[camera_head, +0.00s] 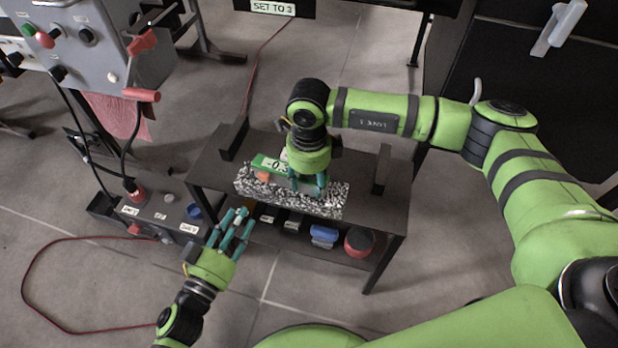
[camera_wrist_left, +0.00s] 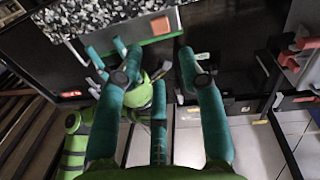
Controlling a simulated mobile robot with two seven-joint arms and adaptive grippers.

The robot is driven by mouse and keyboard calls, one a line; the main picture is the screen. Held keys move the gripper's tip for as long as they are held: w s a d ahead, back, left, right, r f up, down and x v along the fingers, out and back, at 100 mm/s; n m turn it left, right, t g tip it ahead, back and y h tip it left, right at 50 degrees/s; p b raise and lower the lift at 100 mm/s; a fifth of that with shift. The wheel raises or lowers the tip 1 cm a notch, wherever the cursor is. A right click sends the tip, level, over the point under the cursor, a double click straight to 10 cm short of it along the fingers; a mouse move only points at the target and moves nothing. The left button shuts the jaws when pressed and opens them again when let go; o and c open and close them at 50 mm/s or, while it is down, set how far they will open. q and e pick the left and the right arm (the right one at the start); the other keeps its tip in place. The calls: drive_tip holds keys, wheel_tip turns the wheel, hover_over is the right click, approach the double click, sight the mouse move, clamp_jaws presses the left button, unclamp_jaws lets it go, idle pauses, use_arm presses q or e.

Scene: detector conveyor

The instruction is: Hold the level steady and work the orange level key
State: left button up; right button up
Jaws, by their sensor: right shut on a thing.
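The green level (camera_head: 260,161) lies on a black-and-white speckled block (camera_head: 335,205) on a dark table. Its display, partly covered by my right arm, seems to read "-0.3". The orange level key (camera_head: 262,176) is on the level's near side, left of my right gripper; it also shows in the left wrist view (camera_wrist_left: 160,26). My right gripper (camera_head: 310,190) points down and is shut on the level. My left gripper (camera_head: 238,218) is open and empty, in front of the table's near left edge, below and apart from the key. Its spread fingers (camera_wrist_left: 155,70) show in the left wrist view.
The table (camera_head: 374,210) has dark uprights and a lower shelf with a blue item (camera_head: 324,237) and a red-rimmed round container (camera_head: 359,242). A grey control cabinet (camera_head: 105,50) stands at upper left, with a floor box (camera_head: 165,212) beside the table. A red cable (camera_head: 45,255) crosses the floor.

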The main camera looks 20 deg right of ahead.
use_arm(q)
drive_tip(key=shift+c, duration=0.4)
clamp_jaws()
idle(0.9)
